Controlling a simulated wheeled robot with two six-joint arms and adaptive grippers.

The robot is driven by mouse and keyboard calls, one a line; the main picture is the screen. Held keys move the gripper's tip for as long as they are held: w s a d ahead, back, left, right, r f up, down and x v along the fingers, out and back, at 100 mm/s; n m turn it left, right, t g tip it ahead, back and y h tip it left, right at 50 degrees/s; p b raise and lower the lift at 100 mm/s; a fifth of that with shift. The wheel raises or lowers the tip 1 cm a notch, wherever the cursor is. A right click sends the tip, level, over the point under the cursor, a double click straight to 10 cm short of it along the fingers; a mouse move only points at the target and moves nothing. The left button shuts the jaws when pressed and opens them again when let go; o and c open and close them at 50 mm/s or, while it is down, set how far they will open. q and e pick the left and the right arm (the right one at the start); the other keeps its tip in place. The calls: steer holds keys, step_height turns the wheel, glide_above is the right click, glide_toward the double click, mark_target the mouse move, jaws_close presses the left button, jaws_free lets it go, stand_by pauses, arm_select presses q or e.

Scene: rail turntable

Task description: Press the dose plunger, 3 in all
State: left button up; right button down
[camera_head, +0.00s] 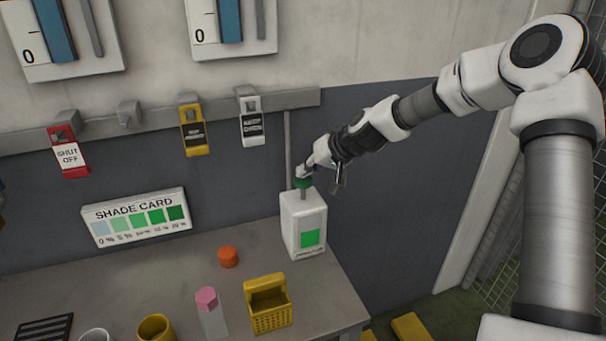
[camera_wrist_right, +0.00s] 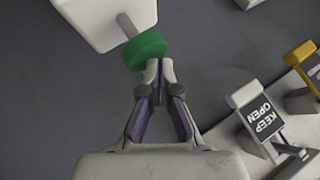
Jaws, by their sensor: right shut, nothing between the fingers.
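The dose plunger has a green round cap (camera_head: 303,183) on a thin grey stem, on top of a white dispenser box (camera_head: 303,226) with a green square on its front. The box stands at the back right of the table. My right gripper (camera_head: 308,168) is shut and empty, with its fingertips at the cap. In the right wrist view, the shut fingertips (camera_wrist_right: 160,66) meet the edge of the green cap (camera_wrist_right: 146,50); I cannot tell whether they press on it. The stem shows between cap and box (camera_wrist_right: 90,20). My left gripper is not in view.
A shade card (camera_head: 137,217) leans at the wall. An orange cap (camera_head: 228,257), a pink-topped bottle (camera_head: 211,312), a yellow basket (camera_head: 270,315) and cups stand on the table (camera_head: 185,262). Red, yellow and white tags (camera_head: 250,118) hang on a rail above.

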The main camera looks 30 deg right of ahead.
mark_target(305, 179)
steer(key=shift+r+p, duration=0.3)
steer(key=shift+r, duration=0.3)
steer(key=shift+r, duration=0.1)
step_height(305, 179, up, 5)
steer(key=p, duration=0.4)
steer(key=shift+p, duration=0.4)
